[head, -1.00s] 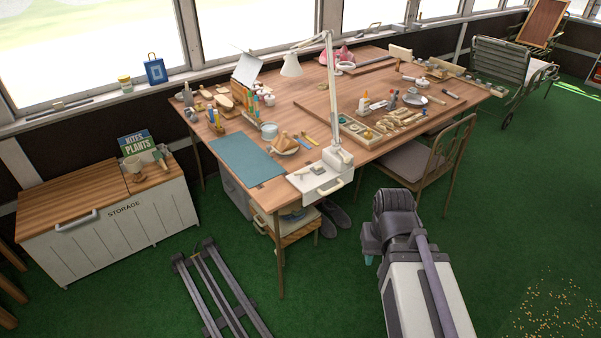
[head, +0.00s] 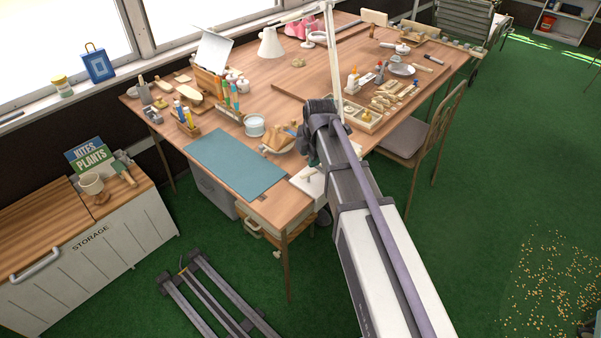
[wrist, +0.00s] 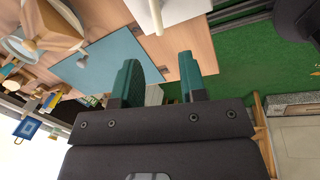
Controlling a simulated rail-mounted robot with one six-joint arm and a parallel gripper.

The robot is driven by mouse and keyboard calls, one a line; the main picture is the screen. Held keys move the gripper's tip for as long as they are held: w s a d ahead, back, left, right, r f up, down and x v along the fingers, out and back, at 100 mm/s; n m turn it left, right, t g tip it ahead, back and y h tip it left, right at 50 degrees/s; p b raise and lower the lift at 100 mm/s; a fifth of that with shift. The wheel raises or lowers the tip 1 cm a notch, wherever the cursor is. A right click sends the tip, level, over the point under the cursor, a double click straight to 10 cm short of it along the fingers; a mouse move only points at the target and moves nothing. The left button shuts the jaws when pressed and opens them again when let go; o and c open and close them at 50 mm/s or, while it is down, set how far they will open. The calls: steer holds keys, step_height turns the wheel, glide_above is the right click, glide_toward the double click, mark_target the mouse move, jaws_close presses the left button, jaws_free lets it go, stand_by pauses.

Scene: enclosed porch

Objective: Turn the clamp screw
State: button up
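A white lamp (head: 270,43) stands at the wooden table's (head: 272,205) front edge, and my arm hides its base. A white plate-like part (head: 308,182) at that edge is partly covered by my arm. It seems to show at the top of the wrist view (wrist: 185,10), with a pale rod-like piece (wrist: 155,14) on it. I cannot tell whether this piece is the clamp screw. My gripper (wrist: 160,80) has two teal fingers spread apart with nothing between them. In the head view it is mostly hidden behind my wrist, near the table edge.
A teal mat (head: 235,162) lies left of the white part. A chair (head: 410,137) is at the right. A storage box (head: 92,250) stands at the left, with green floor between.

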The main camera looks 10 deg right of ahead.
mark_target(306, 175)
steer(key=f+b, duration=0.3)
steer(key=w+f+b, duration=0.1)
steer(key=f+b, duration=0.3)
steer(key=w+a+f+b, duration=0.1)
steer(key=f+b, duration=0.2)
steer(key=f, duration=0.1)
steer(key=shift+w+b, duration=0.1)
steer(key=shift+b, duration=0.3)
steer(key=shift+r, duration=0.1)
steer(key=shift+c, duration=0.5)
jaws_close()
